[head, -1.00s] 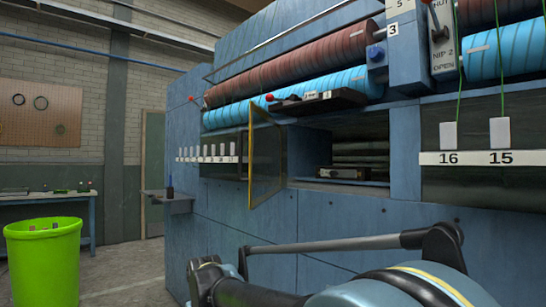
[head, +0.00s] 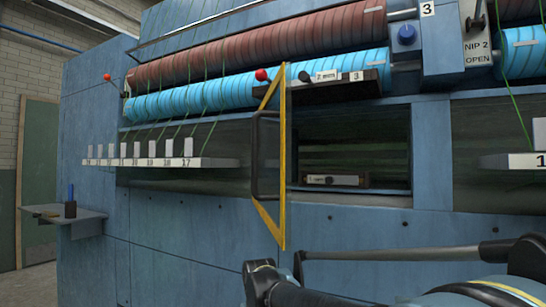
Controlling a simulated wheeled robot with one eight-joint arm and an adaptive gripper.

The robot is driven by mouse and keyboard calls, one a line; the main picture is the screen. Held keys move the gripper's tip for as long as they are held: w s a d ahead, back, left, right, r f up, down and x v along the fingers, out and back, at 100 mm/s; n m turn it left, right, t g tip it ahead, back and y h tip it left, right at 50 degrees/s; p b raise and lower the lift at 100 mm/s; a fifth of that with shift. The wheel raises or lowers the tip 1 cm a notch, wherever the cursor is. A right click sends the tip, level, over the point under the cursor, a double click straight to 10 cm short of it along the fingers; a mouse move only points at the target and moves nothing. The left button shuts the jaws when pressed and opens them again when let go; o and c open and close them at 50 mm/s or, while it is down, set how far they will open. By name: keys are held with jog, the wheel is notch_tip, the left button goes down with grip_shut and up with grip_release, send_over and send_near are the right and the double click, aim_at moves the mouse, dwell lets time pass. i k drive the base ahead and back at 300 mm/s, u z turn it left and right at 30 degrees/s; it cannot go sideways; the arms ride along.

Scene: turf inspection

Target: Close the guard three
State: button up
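The guard (head: 283,170) is a yellow-edged, see-through panel with a dark handle (head: 256,155). It stands swung out from the blue machine, seen nearly edge-on, at the left side of a rectangular opening (head: 355,150). The opening is uncovered and shows a dark interior with a small labelled block (head: 336,181) on its floor. A plate marked 3 (head: 428,9) is above right, and a smaller 3 shows on the dark bar (head: 345,85) over the opening. My arm's links cross the lower right, below the guard and apart from it in the picture. My gripper is not in view.
A red-knobbed lever (head: 262,75) sticks out beside the guard's top. A shelf of numbered tags (head: 160,162) juts out to the left, and a small side shelf (head: 68,214) holds a blue-topped item. Red and blue rollers run above. Floor shows at lower left.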

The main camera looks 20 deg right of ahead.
aim_at(268, 144)
jog(key=u, duration=0.25)
jog(key=k, duration=0.6)
jog(key=u, duration=0.85)
jog(key=k, duration=1.05)
jog(key=u, duration=0.65)
jog(key=k, duration=0.4)
jog(key=u, duration=0.2)
